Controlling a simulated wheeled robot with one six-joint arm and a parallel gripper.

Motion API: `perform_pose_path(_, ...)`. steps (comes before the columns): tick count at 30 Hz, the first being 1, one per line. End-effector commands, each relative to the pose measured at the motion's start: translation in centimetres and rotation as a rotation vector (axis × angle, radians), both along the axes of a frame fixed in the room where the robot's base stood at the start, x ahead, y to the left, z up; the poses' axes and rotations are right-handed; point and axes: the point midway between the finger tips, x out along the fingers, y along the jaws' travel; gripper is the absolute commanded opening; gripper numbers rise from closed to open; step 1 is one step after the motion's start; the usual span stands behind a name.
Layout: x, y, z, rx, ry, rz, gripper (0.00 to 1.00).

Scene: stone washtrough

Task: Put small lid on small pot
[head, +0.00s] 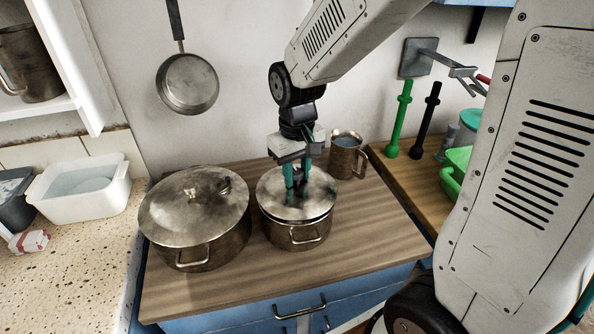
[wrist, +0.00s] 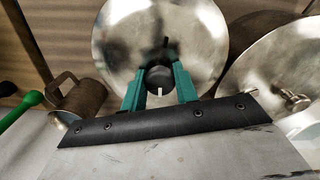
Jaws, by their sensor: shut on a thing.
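The small pot (head: 294,236) stands on the wooden counter, right of the large pot. The small lid (head: 275,200) lies over the small pot's mouth, slightly tilted, with a thin gap showing at the front rim. It also fills the middle of the wrist view (wrist: 130,35). My gripper (head: 296,188) points down over the lid's centre. In the wrist view its green fingers (wrist: 160,82) are shut on the lid's dark knob. I cannot tell whether the lid touches the pot's rim all around.
The large pot (head: 214,252) with its lid (head: 180,215) stands close on the left. A metal mug (head: 345,158) stands behind right. A white basin (head: 82,203) is at the far left. A pan (head: 188,84) hangs on the wall. The counter's front right is clear.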

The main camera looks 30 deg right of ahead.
Motion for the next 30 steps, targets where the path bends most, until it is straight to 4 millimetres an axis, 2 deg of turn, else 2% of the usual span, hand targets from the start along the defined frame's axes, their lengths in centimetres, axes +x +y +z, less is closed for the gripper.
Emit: perform_pose_path(30, 0.0, 0.0, -1.2, 0.000, 0.000, 0.000, 0.02)
